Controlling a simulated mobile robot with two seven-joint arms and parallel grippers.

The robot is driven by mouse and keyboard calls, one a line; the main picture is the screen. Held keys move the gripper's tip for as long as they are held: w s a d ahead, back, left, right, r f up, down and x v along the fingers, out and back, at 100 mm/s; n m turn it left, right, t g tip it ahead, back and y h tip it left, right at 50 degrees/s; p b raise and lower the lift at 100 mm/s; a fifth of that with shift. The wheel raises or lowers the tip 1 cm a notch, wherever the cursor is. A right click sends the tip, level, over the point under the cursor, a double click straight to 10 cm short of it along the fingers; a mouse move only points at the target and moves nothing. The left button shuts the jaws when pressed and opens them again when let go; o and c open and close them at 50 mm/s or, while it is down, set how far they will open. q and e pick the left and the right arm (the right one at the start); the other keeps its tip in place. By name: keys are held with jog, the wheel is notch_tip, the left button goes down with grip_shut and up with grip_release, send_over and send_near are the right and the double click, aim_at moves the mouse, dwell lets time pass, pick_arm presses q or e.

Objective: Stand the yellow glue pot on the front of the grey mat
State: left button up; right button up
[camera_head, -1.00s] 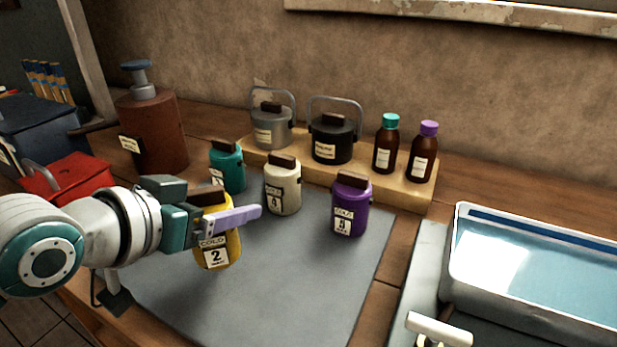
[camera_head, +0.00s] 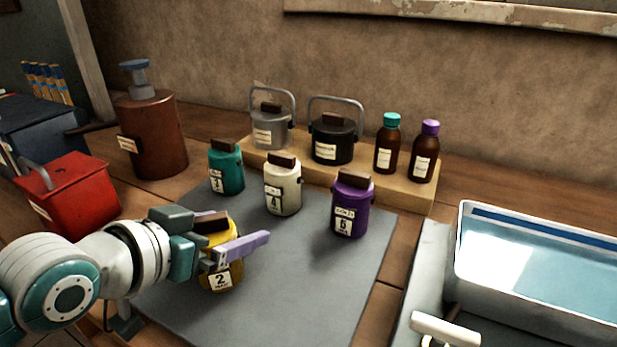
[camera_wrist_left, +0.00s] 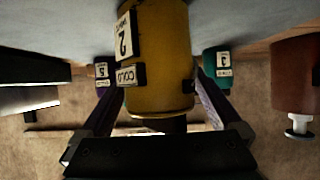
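The yellow glue pot (camera_head: 236,277), labelled 2 with a brown lid knob, stands upright on the left front part of the grey mat (camera_head: 300,285). My left gripper (camera_head: 230,232) is around it, with one lavender finger on each side. The near finger covers part of its label. In the left wrist view the pot (camera_wrist_left: 165,60) is between the spread fingers, with narrow gaps beside it. My right gripper is not in view.
Teal (camera_head: 227,170), white (camera_head: 283,190) and purple (camera_head: 350,208) pots stand along the back of the mat. A wooden riser (camera_head: 400,190) with kettles and bottles is behind. A red box (camera_head: 75,195) is left; a water tray (camera_head: 540,265) is right. The mat's front right is clear.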

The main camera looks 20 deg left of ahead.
pick_arm(q)
jog(key=shift+r, duration=0.1)
jog(key=shift+s+r, duration=0.2)
jog(key=d+p+v, duration=0.1)
jog(key=p+v, duration=0.2)
jog(key=v, duration=0.8)
jog(key=s+d+f+m+g, duration=0.1)
jog(key=s+d+g, duration=0.4)
jog(key=s+g, duration=0.3)
jog(key=s, duration=0.3)
jog(key=shift+s+d+f+g+y, duration=0.15)
jog(key=shift+s+d+g+y, duration=0.15)
jog(key=shift+s, duration=0.1)
